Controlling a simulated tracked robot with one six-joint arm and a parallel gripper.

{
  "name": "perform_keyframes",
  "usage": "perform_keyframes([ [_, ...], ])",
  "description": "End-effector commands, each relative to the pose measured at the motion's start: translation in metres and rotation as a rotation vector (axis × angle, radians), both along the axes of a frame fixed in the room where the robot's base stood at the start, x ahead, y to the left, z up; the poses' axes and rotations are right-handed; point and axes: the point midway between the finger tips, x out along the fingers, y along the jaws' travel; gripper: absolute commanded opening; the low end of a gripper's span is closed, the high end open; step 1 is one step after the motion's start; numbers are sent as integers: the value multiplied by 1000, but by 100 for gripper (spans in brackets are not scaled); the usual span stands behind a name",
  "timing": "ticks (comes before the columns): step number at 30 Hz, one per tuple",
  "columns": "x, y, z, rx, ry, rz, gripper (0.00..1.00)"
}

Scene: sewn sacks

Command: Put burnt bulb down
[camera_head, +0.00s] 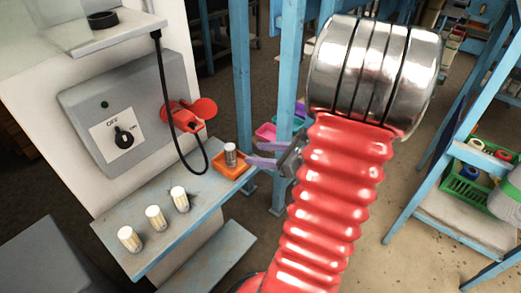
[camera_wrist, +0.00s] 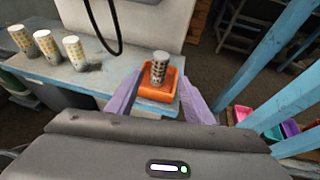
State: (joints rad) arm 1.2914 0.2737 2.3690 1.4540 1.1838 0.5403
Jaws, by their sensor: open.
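The burnt bulb (camera_head: 231,155), a dark speckled grey cylinder, stands upright in a small orange tray (camera_head: 229,168) at the right end of the blue shelf. In the wrist view the bulb (camera_wrist: 159,68) stands inside the orange tray (camera_wrist: 148,92). My gripper (camera_head: 250,154) has purple fingers and is open. In the wrist view its fingers (camera_wrist: 158,92) are spread to either side of the tray, with the bulb between and beyond them. I see no finger touching the bulb. My red ribbed arm hides part of the head view.
Several white and yellow bulbs (camera_head: 155,217) stand in a row on the blue shelf (camera_head: 125,259). A grey switch box (camera_head: 130,115) with a knob and a hanging black cable is above it. Blue posts (camera_head: 241,90) rise close beside the tray. Pink and purple bins (camera_wrist: 289,128) are beyond.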

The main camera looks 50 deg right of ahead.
Motion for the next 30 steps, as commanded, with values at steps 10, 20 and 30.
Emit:
perform_keyframes([
  [10, 0, 0, 0, 0, 0, 0, 47],
  [20, 1, 0, 0, -1, 0, 2, 47],
  [30, 22, 69, 16, -181, 46, 277, 47],
])
